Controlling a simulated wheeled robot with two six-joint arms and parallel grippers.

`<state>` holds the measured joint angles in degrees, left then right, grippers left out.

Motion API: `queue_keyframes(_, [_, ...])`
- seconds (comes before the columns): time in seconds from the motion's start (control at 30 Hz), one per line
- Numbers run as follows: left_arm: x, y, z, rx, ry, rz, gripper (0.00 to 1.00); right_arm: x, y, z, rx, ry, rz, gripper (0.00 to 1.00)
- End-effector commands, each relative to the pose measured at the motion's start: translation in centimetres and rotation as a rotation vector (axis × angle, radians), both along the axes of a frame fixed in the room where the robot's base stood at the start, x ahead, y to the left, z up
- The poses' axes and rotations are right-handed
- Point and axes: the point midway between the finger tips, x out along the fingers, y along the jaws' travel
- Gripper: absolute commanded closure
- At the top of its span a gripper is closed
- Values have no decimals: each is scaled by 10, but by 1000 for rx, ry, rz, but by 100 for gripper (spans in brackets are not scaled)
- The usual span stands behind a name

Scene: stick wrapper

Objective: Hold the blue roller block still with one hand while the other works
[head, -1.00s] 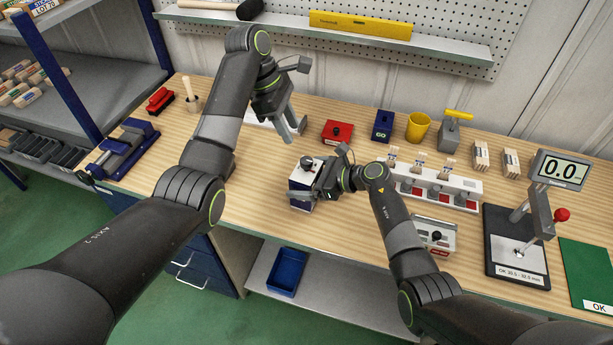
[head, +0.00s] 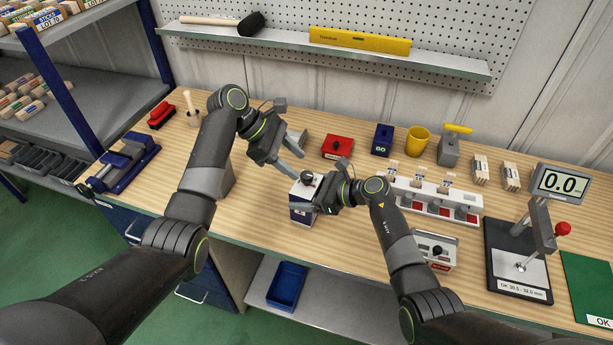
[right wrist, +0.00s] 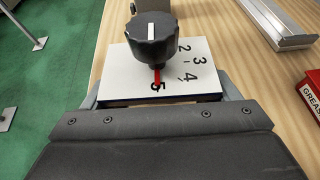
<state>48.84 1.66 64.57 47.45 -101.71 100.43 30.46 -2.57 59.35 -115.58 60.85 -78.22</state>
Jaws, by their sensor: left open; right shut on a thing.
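The blue roller block (head: 301,215) stands on the bench near its front edge, with a white top. It shows in the right wrist view with its white dial plate (right wrist: 185,85) and black knob (right wrist: 153,40); a red pointer is at the 5. My right gripper (head: 306,208) is shut on the block from the right, its fingers along the block's sides. My left gripper (head: 297,158) is open and empty, above and behind the block, apart from the knob.
A white rack (head: 440,204) with several sticks is to the right.

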Motion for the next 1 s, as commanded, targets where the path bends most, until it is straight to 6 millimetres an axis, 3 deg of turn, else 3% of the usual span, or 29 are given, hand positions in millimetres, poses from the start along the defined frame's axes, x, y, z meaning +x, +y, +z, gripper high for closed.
queue_keyframes(0.03, [-4,3,-12,-71,5,19,51,0,0,0,-1,1,-1,68])
queue_keyframes(0.2, [-16,9,-31,-326,3,100,51,0,0,0,-1,1,-1,68])
queue_keyframes(0.5, [-33,46,-50,-709,8,340,51,0,0,0,-1,1,-1,68])
queue_keyframes(0.8, [-40,75,-56,-875,15,496,51,0,0,0,-1,1,0,68])
queue_keyframes(1.0, [-33,61,-55,-889,16,508,51,0,0,0,-1,1,0,68])
